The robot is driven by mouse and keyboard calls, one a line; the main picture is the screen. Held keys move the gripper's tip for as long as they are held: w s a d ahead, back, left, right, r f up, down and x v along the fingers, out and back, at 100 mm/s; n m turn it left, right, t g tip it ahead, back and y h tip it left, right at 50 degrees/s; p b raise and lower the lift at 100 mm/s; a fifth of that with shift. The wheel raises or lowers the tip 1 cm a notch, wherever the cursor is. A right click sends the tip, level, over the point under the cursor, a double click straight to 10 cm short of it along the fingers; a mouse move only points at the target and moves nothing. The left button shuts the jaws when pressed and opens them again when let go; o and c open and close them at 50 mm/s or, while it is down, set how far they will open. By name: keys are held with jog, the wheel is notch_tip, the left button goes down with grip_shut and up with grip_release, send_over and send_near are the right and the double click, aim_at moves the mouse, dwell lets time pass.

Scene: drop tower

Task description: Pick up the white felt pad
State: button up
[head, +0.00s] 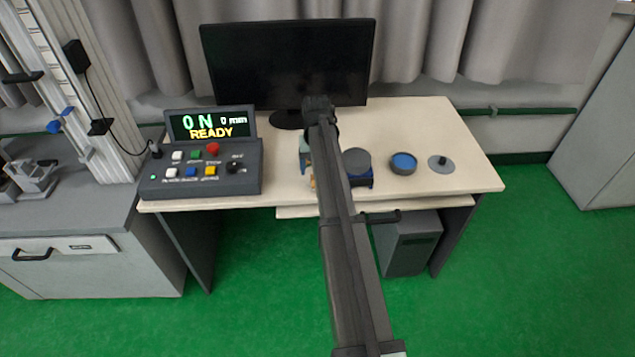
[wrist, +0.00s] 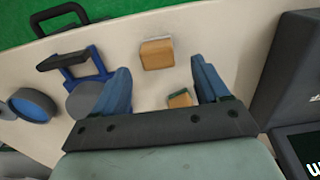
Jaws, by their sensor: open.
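In the wrist view a tan block with a thin whitish layer along one edge (wrist: 157,54) lies on the table just past the fingertips; this pale layer looks like the white felt.
A blue holder with a grey disc (head: 357,162), a blue-topped round dish (head: 403,163) and a grey disc with a knob (head: 441,164) stand to the right. The control box (head: 205,172) is at left, the monitor (head: 288,62) behind. The table (head: 455,125) is clear at far right.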

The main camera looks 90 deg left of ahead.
jog(key=f, duration=0.5)
jog(key=shift+w+d, duration=0.15)
jog(key=shift+d, duration=0.05)
jog(key=shift+r, duration=0.1)
jog(key=c, duration=1)
jog(key=shift+r, duration=5.05)
jog(key=shift+c, duration=0.2)
